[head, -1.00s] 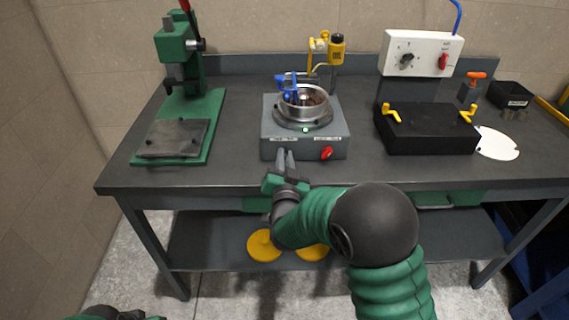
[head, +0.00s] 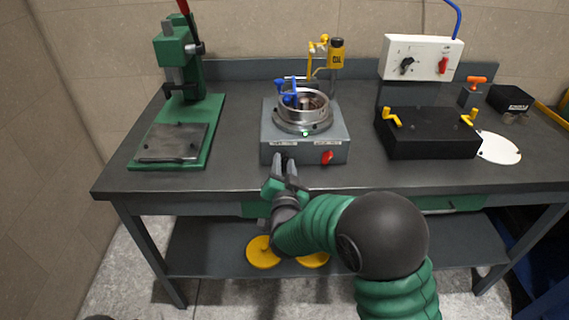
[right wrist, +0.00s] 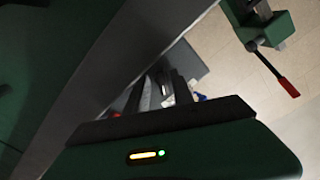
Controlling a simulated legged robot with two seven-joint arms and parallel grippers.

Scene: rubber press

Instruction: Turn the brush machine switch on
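The brush machine (head: 270,135) is a grey box with a round metal bowl on top, at the middle of the bench. A red knob (head: 327,157) sits at the right of its front face, under a label. My right gripper (head: 285,166) is in front of the left part of that face, left of the red knob, with its fingers apart. The fingers cover the area under the left label, so any control there is hidden. Contact cannot be told. The fingers (right wrist: 155,95) also show dark and spread in the right wrist view. My left gripper is not clearly seen.
A green press (head: 180,100) stands at the left and a black box with yellow clamps (head: 430,145) at the right. A white control panel (head: 420,57) is behind that box. Yellow discs (head: 262,252) lie on the lower shelf. Bare bench top is left and right of the machine.

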